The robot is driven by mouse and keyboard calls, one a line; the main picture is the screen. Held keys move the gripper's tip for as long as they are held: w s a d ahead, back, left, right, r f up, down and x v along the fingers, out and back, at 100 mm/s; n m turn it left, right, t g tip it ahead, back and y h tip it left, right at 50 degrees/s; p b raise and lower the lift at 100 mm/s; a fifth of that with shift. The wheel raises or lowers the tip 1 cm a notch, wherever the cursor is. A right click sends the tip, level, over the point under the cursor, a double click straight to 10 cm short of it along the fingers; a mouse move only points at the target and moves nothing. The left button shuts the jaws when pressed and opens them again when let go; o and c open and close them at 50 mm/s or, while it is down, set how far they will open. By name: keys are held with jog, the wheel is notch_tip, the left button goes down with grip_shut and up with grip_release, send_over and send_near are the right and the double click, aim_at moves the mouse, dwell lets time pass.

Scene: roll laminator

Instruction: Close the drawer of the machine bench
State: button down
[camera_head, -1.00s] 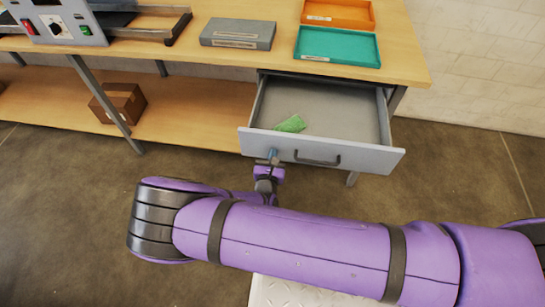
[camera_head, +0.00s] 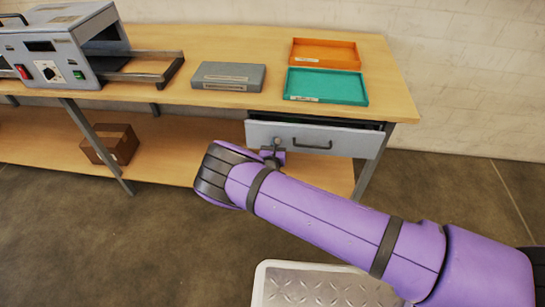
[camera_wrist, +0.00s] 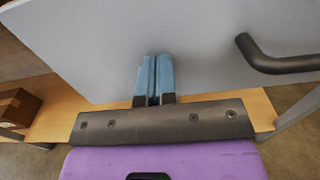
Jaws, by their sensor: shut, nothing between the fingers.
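The grey drawer (camera_head: 335,140) sits under the right end of the machine bench (camera_head: 400,98). It is nearly flush, with a narrow dark gap along its top edge, widest at the right. Its dark bar handle (camera_head: 311,145) is on the front, and it also shows at the right in the wrist view (camera_wrist: 275,58). My gripper (camera_head: 274,148) is at the left part of the drawer front. In the wrist view its blue fingers (camera_wrist: 154,75) are shut together, empty, with tips against or very near the grey panel, left of the handle. The drawer's inside is hidden.
On the bench top are a teal tray (camera_head: 327,87), an orange tray (camera_head: 325,54), a grey box (camera_head: 229,76) and the laminator (camera_head: 70,45). A cardboard box (camera_head: 110,145) is on the lower shelf.

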jog(key=w, duration=0.3)
jog(key=shift+w+d, duration=0.1)
jog(key=shift+w+r, duration=0.2)
jog(key=shift+w, duration=0.05)
